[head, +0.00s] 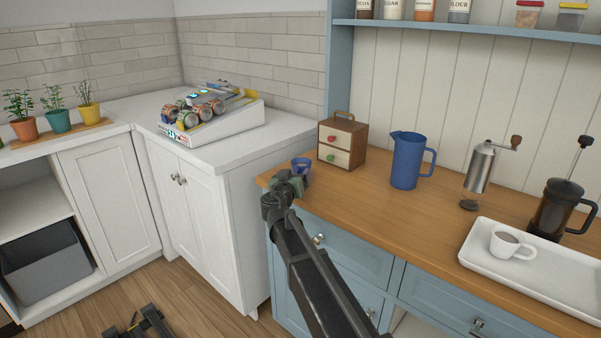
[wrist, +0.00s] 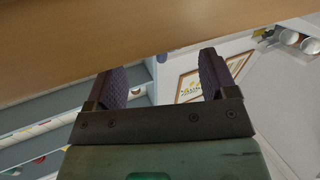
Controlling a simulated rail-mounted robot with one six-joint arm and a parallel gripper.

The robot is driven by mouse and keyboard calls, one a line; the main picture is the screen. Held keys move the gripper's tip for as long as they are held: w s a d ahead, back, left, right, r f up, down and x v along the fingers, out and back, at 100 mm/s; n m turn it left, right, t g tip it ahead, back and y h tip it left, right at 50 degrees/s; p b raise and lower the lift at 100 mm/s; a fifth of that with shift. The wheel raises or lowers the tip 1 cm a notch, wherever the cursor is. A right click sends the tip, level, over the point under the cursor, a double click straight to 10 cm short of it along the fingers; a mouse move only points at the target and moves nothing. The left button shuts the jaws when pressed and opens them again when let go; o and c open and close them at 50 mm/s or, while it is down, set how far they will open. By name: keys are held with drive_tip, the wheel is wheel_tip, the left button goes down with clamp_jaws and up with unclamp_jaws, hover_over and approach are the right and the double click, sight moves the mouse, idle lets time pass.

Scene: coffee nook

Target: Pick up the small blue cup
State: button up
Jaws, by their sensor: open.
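The small blue cup (head: 302,164) stands on the wooden counter (head: 350,190), near its left end, in the head view. My gripper (head: 287,183) is just in front of the cup and hides its lower part. In the wrist view my gripper (wrist: 162,68) is open, with its two dark fingers apart and nothing seen between them. The cup is not visible in the wrist view. Whether the fingers touch the cup cannot be told.
A small drawer box (head: 342,142) stands just behind and right of the cup. A blue pitcher (head: 406,162), a hand grinder (head: 481,168) and a white tray (head: 480,258) with a white cup (head: 507,242) are farther right. The counter's front edge is close to my gripper.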

sight(298, 168)
drive_tip(key=x, duration=0.5)
drive_tip(key=shift+f, duration=0.1)
drive_tip(key=c, duration=0.8)
drive_tip(key=shift+o, duration=0.2)
